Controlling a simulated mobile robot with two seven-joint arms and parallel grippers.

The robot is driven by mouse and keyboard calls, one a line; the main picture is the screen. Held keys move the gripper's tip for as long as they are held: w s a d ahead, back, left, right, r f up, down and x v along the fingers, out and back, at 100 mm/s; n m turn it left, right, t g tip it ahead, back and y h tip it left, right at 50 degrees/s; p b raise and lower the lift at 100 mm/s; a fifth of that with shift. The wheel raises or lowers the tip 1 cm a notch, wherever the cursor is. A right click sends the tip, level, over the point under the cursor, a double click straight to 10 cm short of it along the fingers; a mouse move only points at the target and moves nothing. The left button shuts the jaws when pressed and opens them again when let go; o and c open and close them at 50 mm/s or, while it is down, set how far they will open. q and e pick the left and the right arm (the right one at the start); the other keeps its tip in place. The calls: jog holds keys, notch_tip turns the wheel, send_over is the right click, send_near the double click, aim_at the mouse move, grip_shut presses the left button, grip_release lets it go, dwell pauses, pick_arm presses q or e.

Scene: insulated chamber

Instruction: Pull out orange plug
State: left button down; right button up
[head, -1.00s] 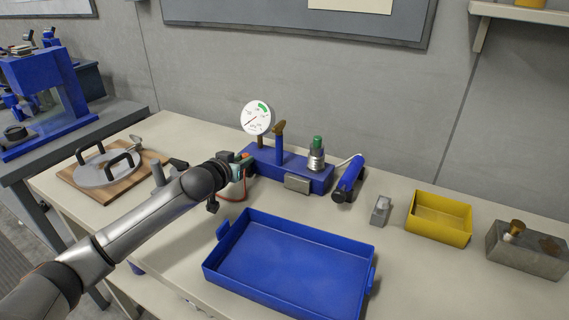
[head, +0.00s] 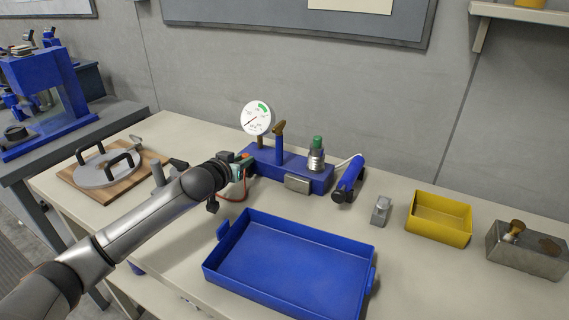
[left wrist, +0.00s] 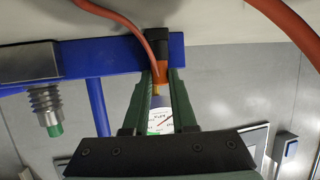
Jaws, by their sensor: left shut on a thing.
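The orange plug (left wrist: 160,72) shows in the left wrist view between the two green fingers of my left gripper (left wrist: 160,84), which is shut on it. An orange cable (left wrist: 118,20) runs from it. A black part (left wrist: 177,46) lies right by the plug at the end of the blue manifold block (left wrist: 98,52). I cannot tell how deep the plug sits. In the head view my left gripper (head: 243,168) is at the left end of the blue block (head: 312,180), and hides most of the plug. My right gripper is not in view.
A blue tray (head: 290,268) lies in front. A yellow bin (head: 438,218) and a metal block (head: 527,252) are at right.

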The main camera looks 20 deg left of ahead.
pick_arm(q)
jog(key=shift+r, duration=0.15)
dwell(0.6)
jog(key=shift+p, duration=0.35)
dwell(0.6)
jog(key=shift+r+p, duration=0.9)
jog(key=shift+p, duration=0.15)
jog(key=shift+r+p, duration=1.55)
jog(key=shift+p, duration=0.05)
